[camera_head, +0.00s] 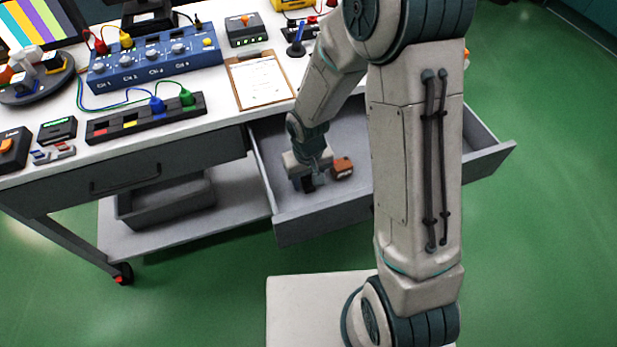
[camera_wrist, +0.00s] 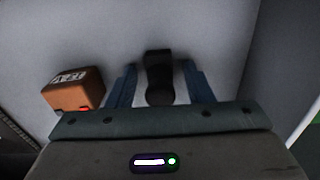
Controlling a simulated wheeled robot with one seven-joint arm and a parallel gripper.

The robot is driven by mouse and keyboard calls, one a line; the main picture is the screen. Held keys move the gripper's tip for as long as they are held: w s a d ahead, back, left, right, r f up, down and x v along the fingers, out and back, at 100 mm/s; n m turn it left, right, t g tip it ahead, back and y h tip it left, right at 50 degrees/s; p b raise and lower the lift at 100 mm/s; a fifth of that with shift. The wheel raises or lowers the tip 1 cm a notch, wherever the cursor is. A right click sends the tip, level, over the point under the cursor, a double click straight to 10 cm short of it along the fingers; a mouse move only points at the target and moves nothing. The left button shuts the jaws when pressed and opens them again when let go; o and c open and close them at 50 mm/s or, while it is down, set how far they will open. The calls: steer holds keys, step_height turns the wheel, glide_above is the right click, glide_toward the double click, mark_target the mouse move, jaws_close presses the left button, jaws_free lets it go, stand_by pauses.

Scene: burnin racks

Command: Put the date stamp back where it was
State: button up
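My gripper (camera_head: 308,180) is down inside the open drawer (camera_head: 295,217) of the bench. In the wrist view its two blue-grey fingers (camera_wrist: 160,84) stand apart on either side of a black upright object (camera_wrist: 158,72), which looks like the date stamp. A gap shows between the object and each finger. In the head view this black object (camera_head: 308,186) shows only in part below the gripper. A brown block (camera_head: 342,168) with pale lettering lies just right of the gripper; in the wrist view it (camera_wrist: 74,89) is left of the fingers.
The bench top holds a clipboard (camera_head: 259,82), a blue channel box (camera_head: 155,58), a black terminal strip (camera_head: 145,118) and a blue-handled tool (camera_head: 296,42). The drawer walls surround my gripper. A grey bin (camera_head: 165,201) sits on the lower shelf. The drawer floor around both objects is largely clear.

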step_height(320, 180, up, 12)
steer(key=p, duration=0.2)
steer(key=s+d+r+m+t, duration=0.2)
steer(key=s+d+r+m, duration=0.1)
steer(key=s+d+r, duration=0.8)
steer(key=shift+s+d+r, duration=0.4)
steer(key=shift+s+r, duration=0.15)
steer(key=shift+r, duration=0.35)
stand_by(0.4)
